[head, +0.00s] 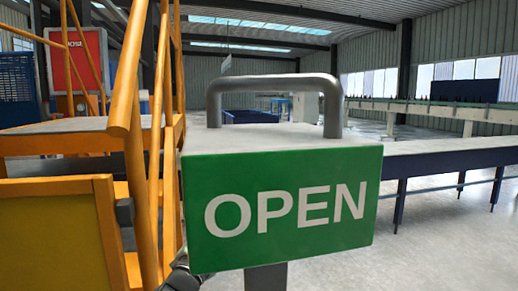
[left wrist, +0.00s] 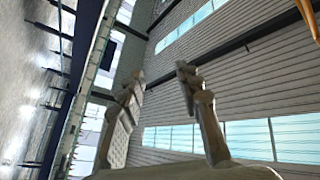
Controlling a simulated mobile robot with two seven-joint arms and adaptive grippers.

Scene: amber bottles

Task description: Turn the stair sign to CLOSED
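The stair sign (head: 283,205) fills the middle of the head view, its green front face reading OPEN in white letters. A thick grey handle (head: 272,80) arches over its pale top, and a grey post (head: 266,277) shows below it. No gripper is on the handle. My left gripper (left wrist: 160,72) is open in the left wrist view, with nothing between its fingers and the hall's wall and windows behind. A small dark mechanical part shows at the sign's lower left edge in the head view; I cannot tell which part it is. My right gripper is not in view.
Yellow stair rails (head: 135,130) and a yellow panel (head: 62,235) stand close on the left of the sign. A long conveyor (head: 450,160) with dark blue legs runs at the right. Grey floor (head: 430,250) lies open at the lower right.

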